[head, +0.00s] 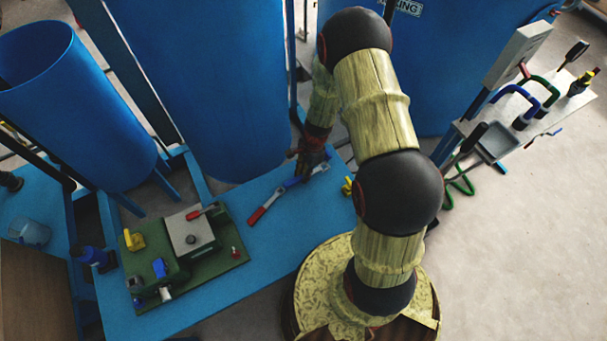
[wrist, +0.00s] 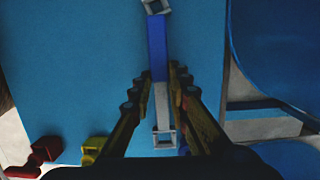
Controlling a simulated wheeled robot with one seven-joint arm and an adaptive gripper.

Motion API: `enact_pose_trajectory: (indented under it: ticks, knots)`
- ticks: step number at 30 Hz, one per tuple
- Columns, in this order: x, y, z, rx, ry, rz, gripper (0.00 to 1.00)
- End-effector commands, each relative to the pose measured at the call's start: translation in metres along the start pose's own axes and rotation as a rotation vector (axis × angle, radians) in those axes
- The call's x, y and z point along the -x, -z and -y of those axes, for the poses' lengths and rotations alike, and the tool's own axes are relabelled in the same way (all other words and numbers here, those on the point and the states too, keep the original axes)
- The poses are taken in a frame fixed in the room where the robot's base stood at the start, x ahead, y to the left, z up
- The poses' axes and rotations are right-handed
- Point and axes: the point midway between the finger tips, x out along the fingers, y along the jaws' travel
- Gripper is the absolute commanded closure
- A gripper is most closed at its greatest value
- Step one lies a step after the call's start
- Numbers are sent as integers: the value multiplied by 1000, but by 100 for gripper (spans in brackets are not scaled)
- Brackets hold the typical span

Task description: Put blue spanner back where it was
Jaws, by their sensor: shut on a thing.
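The blue spanner (wrist: 157,48) has a blue handle and grey metal ends. In the wrist view it runs lengthwise between the fingers of my gripper (wrist: 160,80). The fingers are shut on its lower metal part, and the blue handle extends beyond the fingertips.
A green plate with a machine (head: 190,232) stands further left. A yellow fitting (head: 347,186) and a red fitting (wrist: 38,155) are nearby. Large blue tanks (head: 205,80) stand behind the bench.

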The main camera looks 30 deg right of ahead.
Motion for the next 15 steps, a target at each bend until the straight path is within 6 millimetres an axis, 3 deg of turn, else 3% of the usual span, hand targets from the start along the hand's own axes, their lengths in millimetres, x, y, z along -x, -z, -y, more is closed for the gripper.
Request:
enact_pose_trajectory:
  ticks: [14,15]
  knots:
    - [-12,2,0,0,0,0,100]
    - [-11,2,0,0,0,0,80]
